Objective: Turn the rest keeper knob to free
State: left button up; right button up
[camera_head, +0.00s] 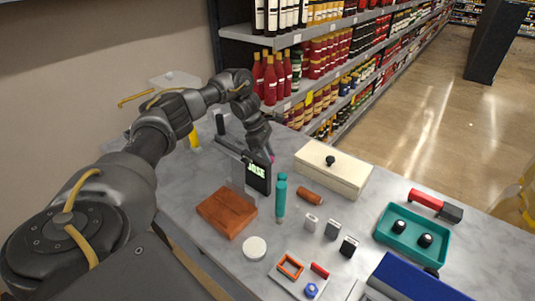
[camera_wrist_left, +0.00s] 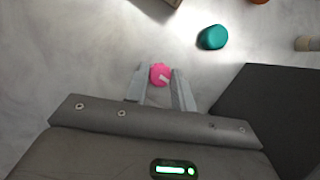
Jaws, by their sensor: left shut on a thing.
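A small pink knob with a pale pointer mark (camera_wrist_left: 160,74) sits between the two grey fingertips of my left gripper (camera_wrist_left: 158,82) in the left wrist view. The fingers close on it from both sides, and the pale mark slants across its face. In the head view my left gripper (camera_head: 268,150) reaches down behind an upright black panel with green lit characters (camera_head: 258,172). Only a sliver of pink shows there, and the panel hides what lies below. No label for the knob's positions can be read. My right gripper is in neither view.
A cream box with black knob (camera_head: 333,168) is to the right. Small blocks, a green tray (camera_head: 412,252) and a red-handled tool (camera_head: 436,204) lie further right. Bottle shelves stand behind.

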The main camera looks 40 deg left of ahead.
pick_arm(q)
jog(key=o, duration=1)
jog(key=p+v, duration=0.2)
jog(key=v, duration=0.8)
jog(key=shift+r, duration=0.35)
jog(key=shift+a+r, duration=0.1)
